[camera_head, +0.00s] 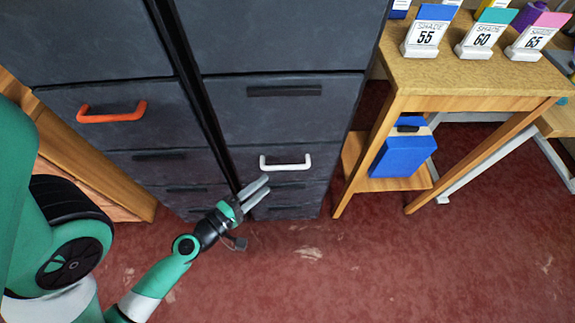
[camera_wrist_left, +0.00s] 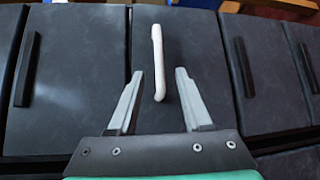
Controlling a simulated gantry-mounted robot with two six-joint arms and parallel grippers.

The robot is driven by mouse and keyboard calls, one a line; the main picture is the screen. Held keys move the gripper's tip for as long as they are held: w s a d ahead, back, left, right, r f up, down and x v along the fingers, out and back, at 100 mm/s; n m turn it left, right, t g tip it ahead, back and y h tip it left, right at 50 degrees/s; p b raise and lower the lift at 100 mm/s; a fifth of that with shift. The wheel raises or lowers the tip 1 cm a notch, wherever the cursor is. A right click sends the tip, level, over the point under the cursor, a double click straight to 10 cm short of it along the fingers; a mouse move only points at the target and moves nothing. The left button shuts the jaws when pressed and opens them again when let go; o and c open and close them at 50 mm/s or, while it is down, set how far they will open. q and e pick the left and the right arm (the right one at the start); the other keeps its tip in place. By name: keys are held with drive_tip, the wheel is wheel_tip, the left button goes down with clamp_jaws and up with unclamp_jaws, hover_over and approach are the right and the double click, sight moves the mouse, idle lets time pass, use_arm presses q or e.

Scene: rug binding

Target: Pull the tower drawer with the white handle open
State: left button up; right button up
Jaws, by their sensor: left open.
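The white handle (camera_head: 285,162) is on a dark grey drawer front (camera_head: 239,161) of the right-hand tower, and the drawer looks shut. My left gripper (camera_head: 262,187) is open and empty, just below and left of the handle in the head view. In the left wrist view, the white handle (camera_wrist_left: 158,62) runs lengthwise ahead of the two open fingers (camera_wrist_left: 160,82), its near end lying between the fingertips in the picture. I cannot tell how much depth separates them. My right gripper is not in view.
A left-hand tower beside it has an orange handle (camera_head: 112,112). Other drawers carry black handles (camera_head: 284,91). A wooden table (camera_head: 460,83) with shade cards and a blue box (camera_head: 403,156) on its lower shelf stands at right. The red floor (camera_head: 330,270) in front is clear.

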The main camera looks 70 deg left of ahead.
sight(287, 166)
use_arm(q)
drive_tip(key=p+x, duration=0.3)
drive_tip(key=x, duration=0.7)
drive_tip(key=shift+r, duration=0.15)
drive_tip(key=shift+w+a, duration=0.15)
drive_tip(key=shift+w, duration=0.1)
clamp_jaws()
idle(0.7)
